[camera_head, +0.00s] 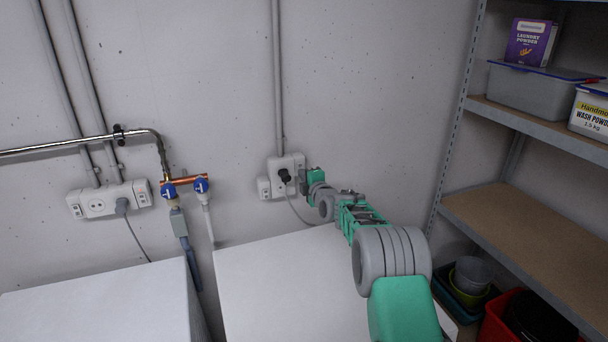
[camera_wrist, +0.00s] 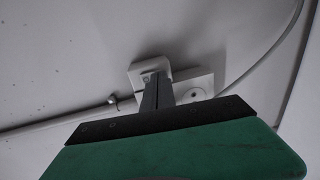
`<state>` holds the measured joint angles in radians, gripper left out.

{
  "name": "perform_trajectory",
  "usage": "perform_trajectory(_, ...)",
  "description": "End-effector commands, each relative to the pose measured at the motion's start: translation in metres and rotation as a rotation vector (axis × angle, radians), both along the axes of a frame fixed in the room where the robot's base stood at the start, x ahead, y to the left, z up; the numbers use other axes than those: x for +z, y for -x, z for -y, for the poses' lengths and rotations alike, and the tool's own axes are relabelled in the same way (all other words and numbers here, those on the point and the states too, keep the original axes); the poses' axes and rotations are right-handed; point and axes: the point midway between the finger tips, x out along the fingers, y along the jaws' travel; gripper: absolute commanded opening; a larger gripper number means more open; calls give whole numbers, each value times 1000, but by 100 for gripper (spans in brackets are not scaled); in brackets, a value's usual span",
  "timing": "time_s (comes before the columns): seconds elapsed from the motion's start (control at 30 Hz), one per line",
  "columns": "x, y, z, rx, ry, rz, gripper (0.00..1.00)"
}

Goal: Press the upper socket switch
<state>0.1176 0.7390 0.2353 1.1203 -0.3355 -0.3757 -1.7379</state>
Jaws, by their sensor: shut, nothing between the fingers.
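A white wall socket unit (camera_head: 274,167) is fixed to the wall above the right white appliance top, with a dark plug (camera_head: 285,176) in its middle. A small switch box (camera_head: 264,188) shows at its lower left; its upper right part is partly behind my gripper (camera_head: 304,181). In the wrist view, my gripper (camera_wrist: 155,84) is shut and empty, its fingertips at a raised white switch box (camera_wrist: 137,72). I cannot tell whether they touch it. The socket plate with a round opening (camera_wrist: 195,94) shows to the right of the fingers. The switch face is partly hidden by the fingertips.
Another socket unit (camera_head: 95,203) with a grey plug is on the wall at left, near blue-handled water taps (camera_head: 201,186). A flat white appliance top (camera_head: 290,270) lies below my arm. Metal shelving (camera_head: 535,225) stands on the right. A conduit (camera_head: 278,75) runs above the socket.

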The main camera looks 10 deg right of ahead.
Motion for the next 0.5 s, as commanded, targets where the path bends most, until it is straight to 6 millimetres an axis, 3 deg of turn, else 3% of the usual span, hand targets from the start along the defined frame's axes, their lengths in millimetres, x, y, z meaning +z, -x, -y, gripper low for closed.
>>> perform_trajectory(0.5, -17, -6, -1, 0, -17, 83, 0)
